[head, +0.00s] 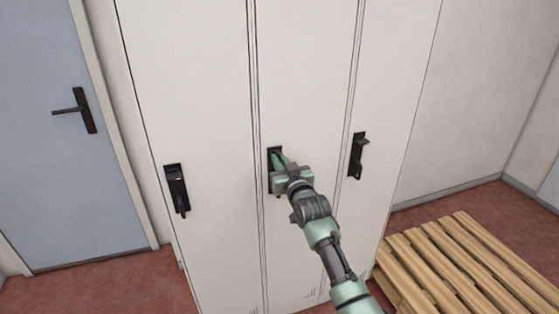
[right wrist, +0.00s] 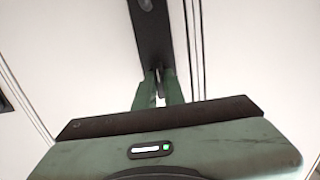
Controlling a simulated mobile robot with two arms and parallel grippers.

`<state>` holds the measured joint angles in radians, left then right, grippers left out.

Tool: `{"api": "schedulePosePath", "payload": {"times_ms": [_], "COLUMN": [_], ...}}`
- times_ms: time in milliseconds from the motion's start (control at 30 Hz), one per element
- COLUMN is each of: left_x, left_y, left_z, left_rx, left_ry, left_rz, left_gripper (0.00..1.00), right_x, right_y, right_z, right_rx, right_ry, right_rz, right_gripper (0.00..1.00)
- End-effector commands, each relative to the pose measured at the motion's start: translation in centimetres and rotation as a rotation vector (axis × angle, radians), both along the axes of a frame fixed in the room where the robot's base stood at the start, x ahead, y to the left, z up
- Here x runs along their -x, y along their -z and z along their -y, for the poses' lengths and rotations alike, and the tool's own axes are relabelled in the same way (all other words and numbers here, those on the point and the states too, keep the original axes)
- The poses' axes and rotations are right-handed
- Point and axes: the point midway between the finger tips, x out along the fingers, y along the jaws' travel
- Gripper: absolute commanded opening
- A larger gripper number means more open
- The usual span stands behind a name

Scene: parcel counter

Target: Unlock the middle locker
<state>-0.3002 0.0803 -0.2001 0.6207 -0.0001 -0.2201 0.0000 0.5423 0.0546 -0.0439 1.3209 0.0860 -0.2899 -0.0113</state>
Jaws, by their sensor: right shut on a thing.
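The middle locker (head: 304,70) is a tall white door, shut, between two like it. Its black lock plate (head: 274,151) is partly covered by my right gripper (head: 279,160) in the head view. In the right wrist view the plate (right wrist: 150,35) runs down to between the green fingers of my right gripper (right wrist: 159,88). The fingers are shut on the dark handle (right wrist: 157,74) at the plate's lower part. Most of the handle is hidden, so its exact turn cannot be told. My left gripper is not in view.
The left locker's black handle (head: 177,188) and the right locker's black handle (head: 357,155) are to either side. A wooden pallet (head: 455,262) lies on the red floor at the right. A blue-grey door (head: 60,180) is at the left, shut.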

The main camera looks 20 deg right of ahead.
Motion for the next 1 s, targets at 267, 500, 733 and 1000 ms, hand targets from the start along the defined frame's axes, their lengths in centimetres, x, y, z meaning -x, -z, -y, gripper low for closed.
{"api": "schedulePosePath", "payload": {"times_ms": [267, 500, 733, 1000], "left_x": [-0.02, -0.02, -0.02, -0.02], "left_y": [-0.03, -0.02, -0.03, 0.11], "left_z": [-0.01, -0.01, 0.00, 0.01], "left_rx": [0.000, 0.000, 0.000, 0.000], "left_ry": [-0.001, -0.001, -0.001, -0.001], "left_rz": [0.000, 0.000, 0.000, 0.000], "left_gripper": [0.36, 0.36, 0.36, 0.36], "right_x": [0.03, 0.03, 0.02, 0.85], "right_y": [0.25, 0.26, 0.13, 0.21], "right_z": [-0.02, -0.03, -0.02, 0.03], "right_rx": [-0.017, -0.017, -0.015, -0.014], "right_ry": [0.000, 0.000, 0.000, 0.000], "right_rz": [-0.005, -0.005, -0.003, -0.001], "right_gripper": [0.00, 0.15, 0.32, 0.32]}}
